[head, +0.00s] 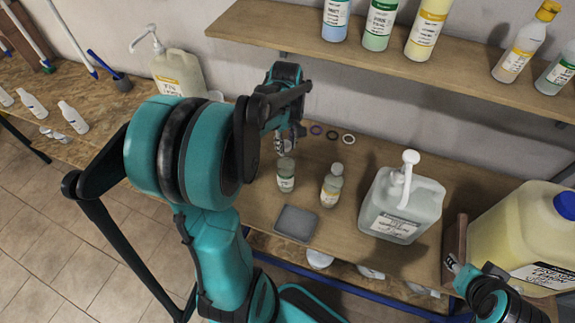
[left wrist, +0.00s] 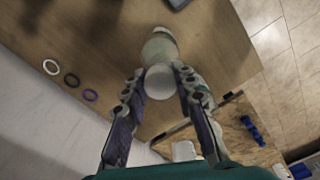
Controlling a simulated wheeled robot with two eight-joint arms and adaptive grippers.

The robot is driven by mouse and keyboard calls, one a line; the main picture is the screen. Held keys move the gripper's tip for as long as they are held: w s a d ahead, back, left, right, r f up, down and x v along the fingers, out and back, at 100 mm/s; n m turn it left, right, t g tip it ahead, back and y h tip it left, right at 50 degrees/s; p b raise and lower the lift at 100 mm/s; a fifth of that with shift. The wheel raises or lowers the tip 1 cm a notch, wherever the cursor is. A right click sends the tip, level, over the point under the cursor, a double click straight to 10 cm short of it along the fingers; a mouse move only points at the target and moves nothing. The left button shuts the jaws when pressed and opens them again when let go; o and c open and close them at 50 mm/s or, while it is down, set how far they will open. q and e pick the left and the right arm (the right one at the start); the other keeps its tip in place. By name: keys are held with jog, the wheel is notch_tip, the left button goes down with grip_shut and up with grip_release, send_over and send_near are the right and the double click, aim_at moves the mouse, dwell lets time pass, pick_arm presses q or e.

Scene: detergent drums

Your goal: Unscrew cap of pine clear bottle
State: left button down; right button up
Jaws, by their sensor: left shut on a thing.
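A small clear bottle with a green and white label (head: 286,181) stands upright on the wooden bench; I cannot read its label. My left gripper (head: 285,143) is directly above it, pointing down. In the left wrist view, my left fingertips (left wrist: 160,76) are shut on a round white cap (left wrist: 158,83), with the pale bottle (left wrist: 160,48) just beyond it. I cannot tell whether the cap is still joined to the neck. A similar capped bottle (head: 331,187) stands to the right. My right gripper (head: 452,264) is at the lower right; its jaw opening is unclear.
A grey square pad (head: 296,223) lies in front of the bottles. Several rings, including a white ring (head: 348,139), lie behind them. A pump jug (head: 398,212) and a large yellow drum (head: 520,232) stand to the right. A bottle shelf (head: 290,36) hangs above.

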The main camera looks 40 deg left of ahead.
aim_at(286, 144)
pick_arm(q)
jog(key=shift+r, duration=0.15)
jog(key=shift+r+p, duration=1.55)
jog(key=shift+r, duration=0.35)
jog(key=shift+r, duration=0.15)
jog(key=shift+r+p, duration=1.1)
jog(key=shift+r, duration=0.2)
jog(key=shift+r, duration=0.1)
notch_tip(286, 144, up, 4)
jog(key=p, duration=0.3)
